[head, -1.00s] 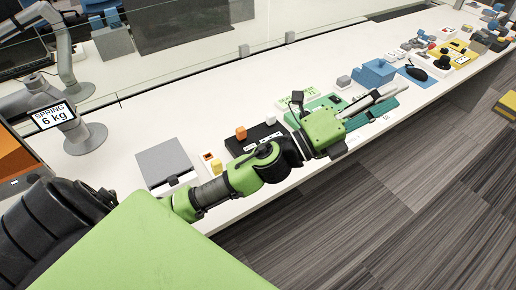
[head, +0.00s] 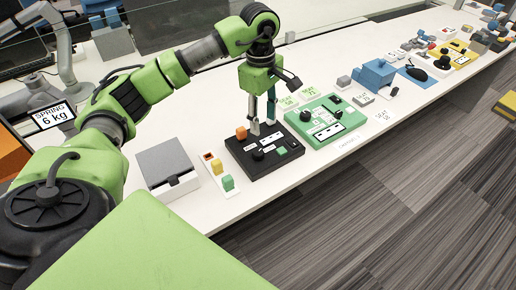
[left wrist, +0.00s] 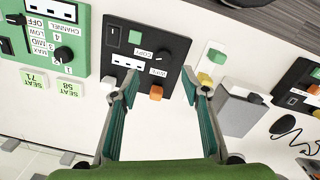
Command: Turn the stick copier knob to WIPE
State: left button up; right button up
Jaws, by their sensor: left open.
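The stick copier is a black box (head: 262,168) on the white bench, below and in front of my left gripper (head: 263,125) in the head view. Its black knob (head: 257,155) also shows in the left wrist view (left wrist: 163,56), beside the small COPY and WIPE labels. Which label the knob points at is too small to tell. A green button (left wrist: 135,37) and a white slotted strip share the box top. My left gripper is open and empty, pointing down. In the left wrist view its fingertips (left wrist: 158,93) are wide apart, with the knob beyond them. My right gripper is out of view.
An orange cube (head: 241,132) is at the copier's back edge. A green panel (head: 326,122) with knobs stands close on the right. A white strip with coloured blocks (head: 227,183) and a grey-lidded box (head: 165,165) stand left. The bench's front edge is nearby.

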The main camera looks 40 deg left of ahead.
aim_at(258, 152)
pick_arm(q)
jog(key=shift+y, duration=0.3)
jog(key=f, duration=0.4)
jog(key=a+f+p, duration=0.1)
jog(key=f, duration=0.4)
jog(key=f+p, duration=0.1)
jog(key=f, duration=0.3)
jog(key=shift+s+a+f, duration=0.15)
jog(key=shift+a, duration=0.05)
jog(key=c, duration=1.1)
